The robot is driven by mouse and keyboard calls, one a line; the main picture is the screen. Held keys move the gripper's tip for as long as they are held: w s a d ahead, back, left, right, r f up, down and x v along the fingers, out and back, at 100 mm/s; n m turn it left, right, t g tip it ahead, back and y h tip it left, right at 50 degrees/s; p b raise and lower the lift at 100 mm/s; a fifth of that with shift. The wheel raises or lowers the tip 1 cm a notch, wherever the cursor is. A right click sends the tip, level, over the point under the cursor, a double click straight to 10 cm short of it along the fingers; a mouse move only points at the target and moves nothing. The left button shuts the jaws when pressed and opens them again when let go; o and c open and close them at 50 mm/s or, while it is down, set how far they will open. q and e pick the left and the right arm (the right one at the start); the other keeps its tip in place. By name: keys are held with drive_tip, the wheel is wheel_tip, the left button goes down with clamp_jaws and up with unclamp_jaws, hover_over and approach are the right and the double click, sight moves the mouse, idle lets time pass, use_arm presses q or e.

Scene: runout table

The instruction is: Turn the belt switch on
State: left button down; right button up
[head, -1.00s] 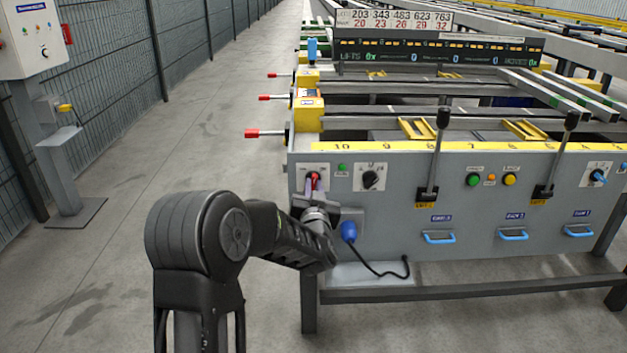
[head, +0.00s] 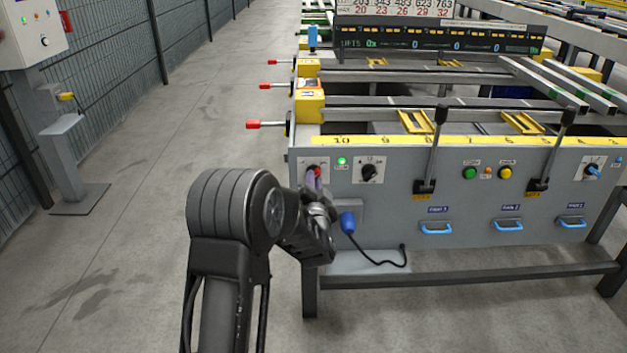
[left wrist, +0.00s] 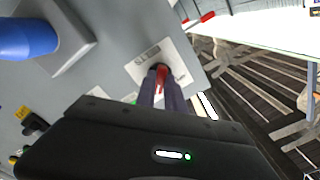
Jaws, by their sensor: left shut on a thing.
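The red-handled switch (head: 316,171), which I take as the belt switch, sits on a white plate at the upper left of the grey panel (head: 400,210). It also shows in the left wrist view (left wrist: 162,72). A green lamp (head: 342,161) right of the switch glows brightly. My right gripper is not in view.
A black rotary knob (head: 369,172) sits right of the lamp. A blue plug (head: 348,224) with a black cable is below the switch. Two black levers (head: 433,150) and green and yellow buttons (head: 470,173) are farther right.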

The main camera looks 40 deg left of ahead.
use_arm(q)
drive_tip(key=c, duration=1.4)
unclamp_jaws()
drive_tip(key=shift+c, duration=0.2)
drive_tip(key=p+v, duration=0.1)
drive_tip(key=v, duration=0.6)
drive_tip(key=shift+s+d, duration=0.25)
drive_tip(key=shift+s, duration=0.05)
